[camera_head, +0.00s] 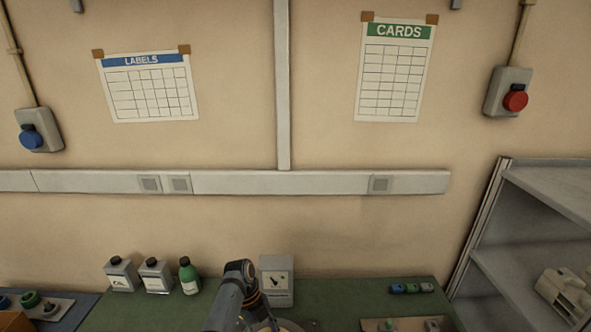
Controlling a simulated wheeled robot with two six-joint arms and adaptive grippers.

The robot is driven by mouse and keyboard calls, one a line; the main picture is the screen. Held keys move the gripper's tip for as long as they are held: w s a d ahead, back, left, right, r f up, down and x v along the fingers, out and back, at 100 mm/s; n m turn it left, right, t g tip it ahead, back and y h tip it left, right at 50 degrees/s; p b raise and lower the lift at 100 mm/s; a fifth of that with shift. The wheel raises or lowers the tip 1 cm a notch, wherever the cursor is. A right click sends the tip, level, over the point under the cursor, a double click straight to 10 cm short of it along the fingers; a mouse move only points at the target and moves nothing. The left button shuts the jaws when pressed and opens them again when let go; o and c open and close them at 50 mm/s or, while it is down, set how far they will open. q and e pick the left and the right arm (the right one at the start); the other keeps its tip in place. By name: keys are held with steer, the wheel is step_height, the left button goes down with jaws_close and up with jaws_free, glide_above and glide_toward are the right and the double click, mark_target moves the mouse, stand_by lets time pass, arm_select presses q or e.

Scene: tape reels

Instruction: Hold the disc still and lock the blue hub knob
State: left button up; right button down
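The camera looks mostly at the wall, and the work area is cut off by the bottom edge. A pale curved edge (289,326) shows at the bottom centre; it may be part of the disc, but too little shows to be sure. I cannot make out the blue hub knob. My other gripper is not in view either.
A grey shelf (535,230) stands at right. Wall boxes hang above.

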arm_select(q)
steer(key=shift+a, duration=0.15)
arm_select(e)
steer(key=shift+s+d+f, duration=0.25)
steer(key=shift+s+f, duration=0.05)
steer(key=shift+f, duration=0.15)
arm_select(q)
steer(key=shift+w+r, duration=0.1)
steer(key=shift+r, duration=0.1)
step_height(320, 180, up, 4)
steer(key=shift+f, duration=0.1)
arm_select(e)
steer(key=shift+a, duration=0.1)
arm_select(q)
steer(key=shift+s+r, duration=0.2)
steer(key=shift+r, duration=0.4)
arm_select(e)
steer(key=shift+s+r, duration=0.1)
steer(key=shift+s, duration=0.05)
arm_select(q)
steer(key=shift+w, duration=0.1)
